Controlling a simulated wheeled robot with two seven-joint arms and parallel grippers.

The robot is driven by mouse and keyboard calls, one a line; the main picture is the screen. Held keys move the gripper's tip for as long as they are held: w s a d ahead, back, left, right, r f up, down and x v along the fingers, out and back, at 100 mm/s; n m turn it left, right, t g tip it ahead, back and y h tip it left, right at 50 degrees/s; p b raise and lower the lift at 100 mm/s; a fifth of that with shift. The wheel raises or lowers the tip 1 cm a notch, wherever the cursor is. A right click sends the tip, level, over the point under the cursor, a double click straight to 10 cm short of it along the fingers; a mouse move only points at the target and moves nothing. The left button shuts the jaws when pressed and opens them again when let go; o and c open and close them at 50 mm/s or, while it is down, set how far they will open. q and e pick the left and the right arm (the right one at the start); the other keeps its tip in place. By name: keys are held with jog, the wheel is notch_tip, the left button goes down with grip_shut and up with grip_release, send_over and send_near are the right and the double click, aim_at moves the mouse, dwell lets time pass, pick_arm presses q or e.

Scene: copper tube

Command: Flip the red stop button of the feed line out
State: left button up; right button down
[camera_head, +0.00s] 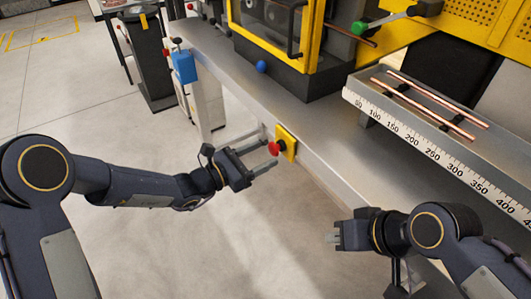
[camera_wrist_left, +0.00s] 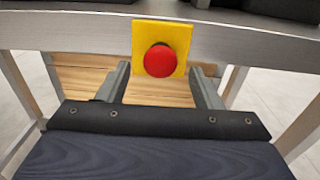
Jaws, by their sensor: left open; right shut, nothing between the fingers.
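The red stop button (camera_head: 275,148) sits on a yellow plate (camera_head: 287,139) fixed to the front edge of the grey bench. My left gripper (camera_head: 257,158) is open and empty, its fingers pointing toward the button. In the left wrist view the red button (camera_wrist_left: 159,61) on its yellow plate (camera_wrist_left: 176,31) appears between and beyond the two open fingertips (camera_wrist_left: 160,88). I cannot tell whether a finger touches it. My right gripper (camera_head: 332,239) is shut and empty, low in front of the bench and away from the button.
Copper tubes (camera_head: 430,105) lie on a tray with a number scale (camera_head: 410,148) at right. The floor at left is open.

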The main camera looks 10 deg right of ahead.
pick_arm(q)
jog(key=v, duration=0.5)
jog(key=shift+s+a, duration=0.1)
jog(key=shift+a, duration=0.2)
jog(key=s+a+r+m+g+y+p, duration=0.1)
jog(key=s+a+r+m+g+y, duration=0.1)
jog(key=s+a+r+m, duration=0.4)
jog(key=s+a+r+m+g+y+p, duration=0.1)
jog(key=s+a+r+m+g+y, duration=0.2)
jog(key=s+m, duration=0.45)
jog(key=s+a+f+m+t+y+p, duration=0.1)
jog(key=s+a+m+t+y, duration=0.1)
jog(key=a, duration=0.6)
jog(key=s+a+f+m+t+y+p, duration=0.1)
jog(key=s+a+m+t+y, duration=0.1)
jog(key=s+a+m+y, duration=0.3)
jog(key=s+a+y, duration=0.1)
jog(key=s+a, duration=0.3)
jog(key=shift+a+f, duration=0.2)
